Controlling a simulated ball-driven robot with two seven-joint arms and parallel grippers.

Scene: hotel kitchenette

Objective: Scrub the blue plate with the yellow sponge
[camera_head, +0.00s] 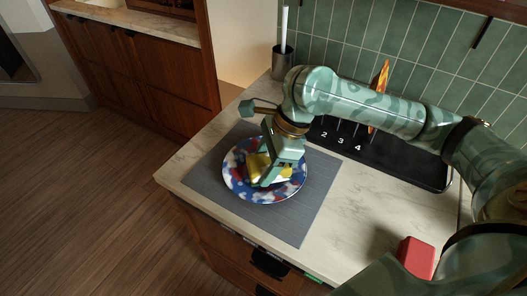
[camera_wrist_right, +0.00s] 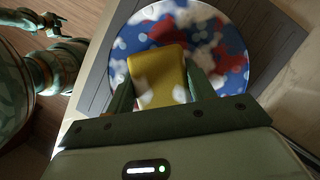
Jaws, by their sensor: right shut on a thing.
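The blue plate (camera_head: 236,180), patterned with red and white patches, lies on a grey mat. White foam-like patches cover parts of it in the right wrist view (camera_wrist_right: 240,70). My right gripper (camera_head: 267,178) is over the middle of the plate, pointing down. It is shut on the yellow sponge (camera_head: 254,166), which is at the plate's surface; exact contact is hard to tell. The sponge also shows between the fingers in the right wrist view (camera_wrist_right: 157,68). My left gripper is not in the head view.
The grey mat (camera_head: 313,205) lies on a marble counter (camera_head: 355,210). A black numbered rack (camera_head: 400,165) holds an orange-yellow patterned plate (camera_head: 380,90) behind my right arm. A dark cup (camera_head: 283,65) with a white stick stands at the back. A red block (camera_head: 416,258) is at front right.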

